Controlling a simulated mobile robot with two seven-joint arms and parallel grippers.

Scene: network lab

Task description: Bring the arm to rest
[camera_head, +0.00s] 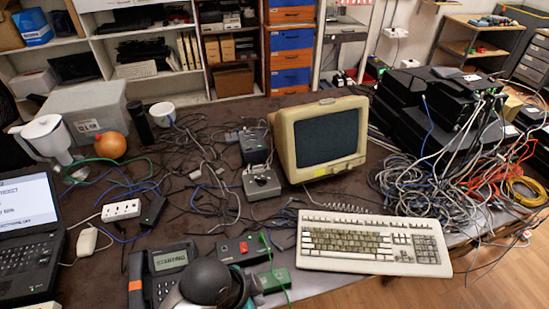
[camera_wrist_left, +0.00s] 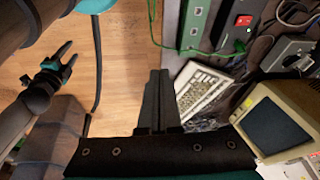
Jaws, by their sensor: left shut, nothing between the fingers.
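The task names only the arm. My left gripper (camera_wrist_left: 158,98) shows in the left wrist view with its two dark fingers together and nothing between them. Bare wooden floor lies behind the fingers on the left and the table with the keyboard on the right. In the head view a dark rounded part of my left arm shows at the bottom edge, by the desk phone; the fingertips cannot be made out there.
A desk phone (camera_head: 165,270), a green box (camera_head: 276,281) and a red-switch box (camera_head: 242,250) lie close by. A keyboard (camera_head: 373,243), a beige monitor (camera_head: 322,138), a laptop (camera_head: 28,230) and tangled cables (camera_head: 430,185) cover the table. The floor (camera_head: 480,285) at front right is clear.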

